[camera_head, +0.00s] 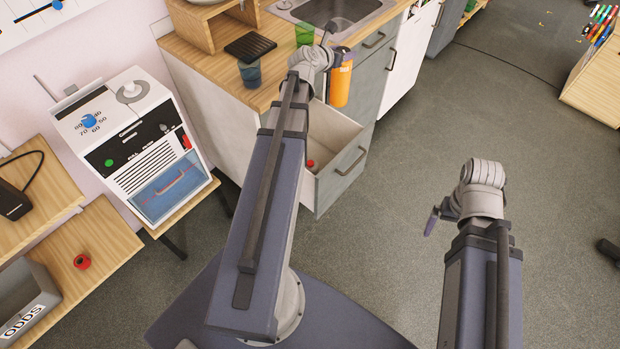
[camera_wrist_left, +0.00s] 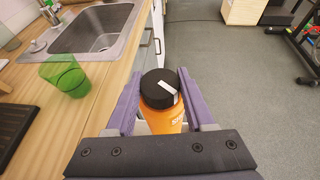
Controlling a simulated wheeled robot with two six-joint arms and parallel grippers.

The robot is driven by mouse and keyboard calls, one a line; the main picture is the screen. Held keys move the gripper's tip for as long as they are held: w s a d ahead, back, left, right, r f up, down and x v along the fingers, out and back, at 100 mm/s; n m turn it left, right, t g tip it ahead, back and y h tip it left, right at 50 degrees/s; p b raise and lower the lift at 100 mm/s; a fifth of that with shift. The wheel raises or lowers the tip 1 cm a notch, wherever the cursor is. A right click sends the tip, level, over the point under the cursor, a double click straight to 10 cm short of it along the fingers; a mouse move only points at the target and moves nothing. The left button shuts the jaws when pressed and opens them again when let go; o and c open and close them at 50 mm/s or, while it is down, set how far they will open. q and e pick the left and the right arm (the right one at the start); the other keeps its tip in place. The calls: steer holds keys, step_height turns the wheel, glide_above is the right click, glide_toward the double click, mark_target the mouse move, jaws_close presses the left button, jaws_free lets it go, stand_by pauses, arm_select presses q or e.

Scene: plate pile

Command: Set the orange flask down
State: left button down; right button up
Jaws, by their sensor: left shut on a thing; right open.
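The orange flask (camera_head: 341,82) has a black lid and shows beside the counter's front edge, above the open drawer in the head view. It also shows in the left wrist view (camera_wrist_left: 165,117), upright between the purple fingers. My left gripper (camera_wrist_left: 162,98) is shut on the flask and holds it off the countertop's edge. In the head view my left gripper (camera_head: 338,54) is partly hidden by its own wrist. My right gripper (camera_head: 432,221) is open and empty over the floor; only part of its fingers shows.
The wooden counter (camera_head: 219,69) holds a green cup (camera_head: 304,35), a dark blue cup (camera_head: 250,74), a black rack (camera_head: 250,46) and a sink (camera_head: 340,10). Below, a drawer (camera_head: 341,165) stands open with a small red thing (camera_head: 311,164) inside. The floor at the right is mostly clear.

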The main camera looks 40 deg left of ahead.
arm_select(q)
step_height(320, 180, down, 27)
steer(key=w+m+h+b, duration=0.1)
steer(key=b, duration=2.4)
steer(key=shift+w+d+f+h+b, duration=0.15)
steer(key=shift+h+b, duration=0.15)
steer(key=shift+h, duration=0.1)
steer(key=shift+f, duration=0.1)
step_height(320, 180, down, 6)
steer(key=b, duration=0.6)
steer(key=shift+f, duration=0.1)
step_height(320, 180, down, 4)
steer(key=b, duration=0.4)
steer(key=shift+r, duration=0.25)
steer(key=shift+f, duration=0.15)
